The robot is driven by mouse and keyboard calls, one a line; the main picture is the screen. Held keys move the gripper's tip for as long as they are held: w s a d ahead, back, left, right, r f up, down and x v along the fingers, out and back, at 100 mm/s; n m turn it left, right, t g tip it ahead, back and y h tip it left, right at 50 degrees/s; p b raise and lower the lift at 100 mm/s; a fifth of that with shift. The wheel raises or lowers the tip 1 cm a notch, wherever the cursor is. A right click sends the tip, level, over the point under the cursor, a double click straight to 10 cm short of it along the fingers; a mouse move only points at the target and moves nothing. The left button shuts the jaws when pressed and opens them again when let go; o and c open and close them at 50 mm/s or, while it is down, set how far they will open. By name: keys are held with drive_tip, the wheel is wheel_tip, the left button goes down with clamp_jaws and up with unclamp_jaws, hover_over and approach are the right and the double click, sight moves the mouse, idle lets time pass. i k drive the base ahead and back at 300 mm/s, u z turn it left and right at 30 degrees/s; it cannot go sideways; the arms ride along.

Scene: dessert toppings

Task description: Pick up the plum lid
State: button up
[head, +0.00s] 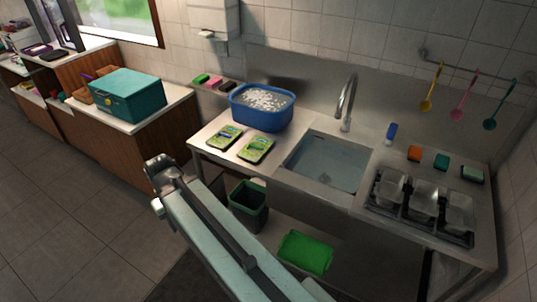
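I cannot make out the plum lid for certain. A small, flat, purplish thing (38,49) lies on the far left counter, and a small purple piece (88,77) shows beside the teal box (127,94); both are too small to identify. My arm reaches up from the bottom of the view, and its far end with my gripper (156,186) is over the floor, in front of the wooden cabinet. It is apart from both purple things. Its fingers are not clear enough to tell open from shut, and I see nothing held in it.
A steel counter (226,158) carries a blue tub (262,108), two green packets, a sink (325,165) and a rack of clear containers (421,207). A bin (248,204) and green cloth (305,252) are below. The tiled floor (70,215) at left is free.

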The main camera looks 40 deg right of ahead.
sight(257, 147)
drive_tip(key=u, duration=0.4)
drive_tip(key=i, duration=1.95)
drive_tip(key=z, duration=0.4)
drive_tip(key=k, duration=0.9)
drive_tip(key=z, duration=0.15)
drive_tip(key=i, duration=0.9)
drive_tip(key=u, duration=0.05)
